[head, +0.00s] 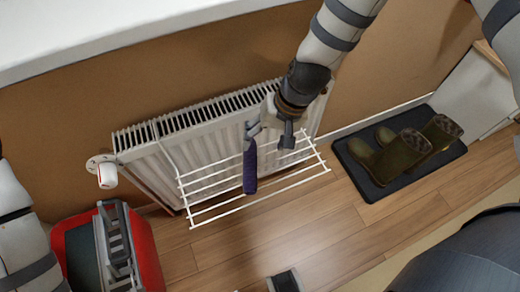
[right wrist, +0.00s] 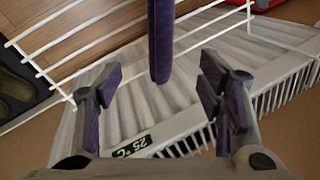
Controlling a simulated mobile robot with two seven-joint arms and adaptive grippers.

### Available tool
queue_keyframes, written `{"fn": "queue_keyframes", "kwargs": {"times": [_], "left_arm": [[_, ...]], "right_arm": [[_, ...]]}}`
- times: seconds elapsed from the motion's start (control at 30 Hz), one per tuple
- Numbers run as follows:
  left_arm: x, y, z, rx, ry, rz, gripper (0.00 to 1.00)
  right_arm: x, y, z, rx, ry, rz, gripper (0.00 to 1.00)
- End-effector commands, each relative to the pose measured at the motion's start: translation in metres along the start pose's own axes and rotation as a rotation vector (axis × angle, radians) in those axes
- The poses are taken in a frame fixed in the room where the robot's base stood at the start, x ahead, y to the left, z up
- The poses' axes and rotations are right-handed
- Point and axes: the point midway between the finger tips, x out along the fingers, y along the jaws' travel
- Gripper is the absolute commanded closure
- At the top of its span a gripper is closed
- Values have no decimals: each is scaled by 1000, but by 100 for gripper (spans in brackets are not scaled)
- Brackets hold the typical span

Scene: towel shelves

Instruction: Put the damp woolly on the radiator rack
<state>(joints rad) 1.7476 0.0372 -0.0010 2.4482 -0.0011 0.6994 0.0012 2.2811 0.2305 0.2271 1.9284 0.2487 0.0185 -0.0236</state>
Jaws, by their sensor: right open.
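A narrow, dark purple cloth (head: 250,168), apparently the woolly, lies across the bars of the white radiator rack (head: 306,182). The cloth also shows in the right wrist view (right wrist: 161,38), long and thin with a rounded lower end. My right gripper (head: 270,137) is over the rack, at the cloth's upper end. In the right wrist view its fingers (right wrist: 162,90) are spread wide. The cloth's end is between the fingertips, with a gap on both sides. I cannot tell how firmly the cloth rests on the bars.
The white radiator (head: 150,165) stands against the brown wall, with a valve knob (head: 106,172) at its left end. A red container (head: 146,240) is at lower left. Dark boots (head: 402,155) stand on a black mat (head: 375,188) at right. Wooden floor before the rack is clear.

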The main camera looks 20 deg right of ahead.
Motion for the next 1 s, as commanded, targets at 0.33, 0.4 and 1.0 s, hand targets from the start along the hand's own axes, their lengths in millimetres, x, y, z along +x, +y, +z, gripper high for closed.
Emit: {"fn": "queue_keyframes", "kwargs": {"times": [0.33,0.4,1.0], "left_arm": [[-1,0,0,-1,3,0,60],[-1,0,0,-1,3,0,60],[-13,0,-6,-1,35,1,60]], "right_arm": [[26,58,70,-42,-83,122,38],[38,104,130,-94,-150,210,38],[-6,196,285,-275,-319,346,38]]}}
